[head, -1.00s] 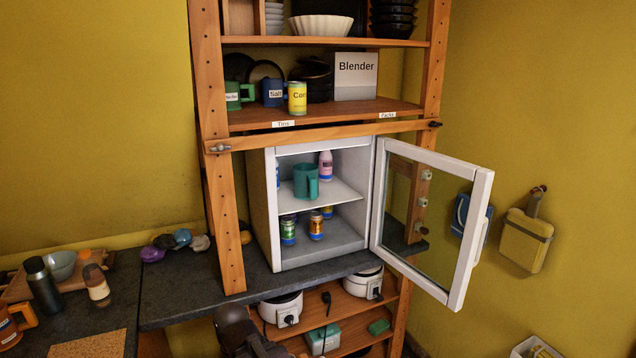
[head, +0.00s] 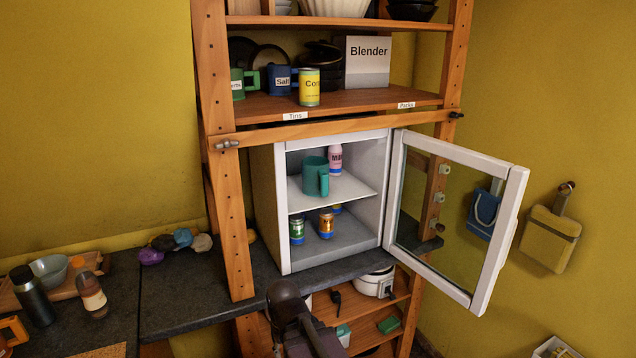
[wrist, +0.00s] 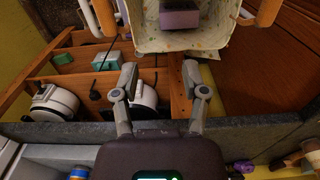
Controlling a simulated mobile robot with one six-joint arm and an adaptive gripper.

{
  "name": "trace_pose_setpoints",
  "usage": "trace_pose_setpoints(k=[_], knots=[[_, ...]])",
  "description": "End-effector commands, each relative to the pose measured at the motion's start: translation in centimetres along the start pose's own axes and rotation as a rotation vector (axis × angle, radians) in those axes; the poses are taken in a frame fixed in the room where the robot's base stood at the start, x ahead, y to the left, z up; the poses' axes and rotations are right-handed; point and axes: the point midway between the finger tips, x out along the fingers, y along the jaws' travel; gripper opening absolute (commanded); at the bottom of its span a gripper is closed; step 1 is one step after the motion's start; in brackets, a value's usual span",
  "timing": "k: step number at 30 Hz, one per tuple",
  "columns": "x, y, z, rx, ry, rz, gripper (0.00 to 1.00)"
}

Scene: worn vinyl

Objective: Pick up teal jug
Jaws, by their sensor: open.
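The teal jug (head: 315,177) stands upright on the upper shelf of a small white fridge (head: 263,200), whose glass door is open to the right. Its handle faces right in the head view. A pink bottle (head: 335,160) stands just behind it to the right. My gripper (wrist: 160,80) is open and empty in the wrist view, with both fingers spread. It is low, near the counter edge and the lower shelves, well below and apart from the jug. The jug does not show in the wrist view. In the head view my arm shows at the bottom, and the fingers cannot be made out.
The open glass door (head: 507,235) sticks out at the right. A wooden post (head: 228,190) stands left of the fridge. Cans (head: 297,232) stand on the fridge floor. A rail (head: 330,130) crosses above the fridge. White cookers (wrist: 55,102) sit under the counter.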

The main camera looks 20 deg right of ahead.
Motion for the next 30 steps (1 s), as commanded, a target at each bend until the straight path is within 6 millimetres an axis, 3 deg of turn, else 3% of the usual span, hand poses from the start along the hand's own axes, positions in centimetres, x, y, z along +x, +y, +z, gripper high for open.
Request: trace_pose_setpoints(k=[2, 4, 10, 14, 23, 30], knots=[[0.0, 0.0, 0.0, 0.000, 0.000, 0.000, 0.57], [0.0, 0.0, 0.0, -0.001, 0.001, -0.001, 0.77], [-0.2, -0.2, -1.1, -0.027, 0.032, -0.039, 0.77], [-0.6, 0.0, -3.0, -0.072, 0.099, -0.109, 0.77], [-4.0, 0.1, -11.3, -0.233, 0.454, -0.330, 0.77], [-9.3, 3.4, -18.6, -0.286, 0.844, -0.394, 0.77]])
